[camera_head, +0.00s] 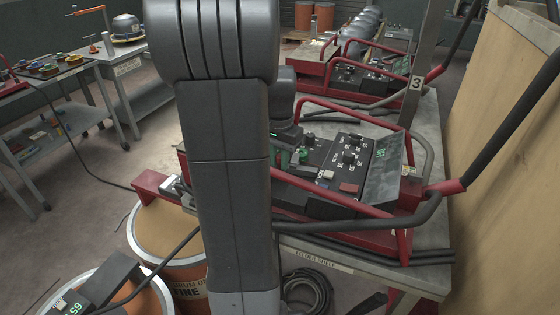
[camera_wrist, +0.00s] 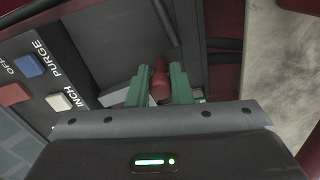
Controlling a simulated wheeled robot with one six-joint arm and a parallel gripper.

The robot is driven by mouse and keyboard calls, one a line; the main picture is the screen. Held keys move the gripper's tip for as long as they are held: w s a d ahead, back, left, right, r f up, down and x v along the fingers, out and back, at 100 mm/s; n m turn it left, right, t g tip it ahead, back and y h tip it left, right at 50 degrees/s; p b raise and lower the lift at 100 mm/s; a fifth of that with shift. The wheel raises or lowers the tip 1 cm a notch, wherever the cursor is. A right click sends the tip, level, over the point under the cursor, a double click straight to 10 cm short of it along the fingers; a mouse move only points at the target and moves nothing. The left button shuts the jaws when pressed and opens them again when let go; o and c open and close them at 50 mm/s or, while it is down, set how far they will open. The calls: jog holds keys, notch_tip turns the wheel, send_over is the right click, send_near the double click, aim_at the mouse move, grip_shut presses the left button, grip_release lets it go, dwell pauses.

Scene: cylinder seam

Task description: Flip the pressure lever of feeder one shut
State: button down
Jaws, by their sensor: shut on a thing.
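My gripper (camera_wrist: 160,92) has green fingers closed on a red knob (camera_wrist: 159,78), which looks like the lever's handle, in the wrist view. A finger sits on each side of the knob. The knob lies beside the dark control box (camera_wrist: 95,45) of the feeder, near its PURGE and INCH buttons. In the head view the feeder (camera_head: 345,165) with its red frame stands on the shelf, and my arm hides part of it. Green at its left end (camera_head: 303,156) seems to be my fingers. The lever's angle cannot be told, and I see no feeder number on the box.
The red frame rail (camera_head: 335,190) and a black hose (camera_head: 355,226) run along the feeder's near side. A post marked 3 (camera_head: 416,82) stands behind it. Another feeder (camera_head: 365,78) is farther back. Orange drums (camera_head: 150,225) stand below left. A wooden panel (camera_head: 510,130) bounds the right.

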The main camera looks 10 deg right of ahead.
jog(key=shift+w+d+m, duration=0.1)
jog(key=shift+w+m, duration=0.3)
jog(key=shift+w, duration=0.05)
jog(key=shift+w+d+r, duration=0.1)
jog(key=shift+w+d, duration=0.05)
jog(key=shift+w, duration=0.15)
jog(key=c, duration=1.3)
grip_release()
jog(key=shift+w, duration=0.1)
notch_tip(320, 180, up, 14)
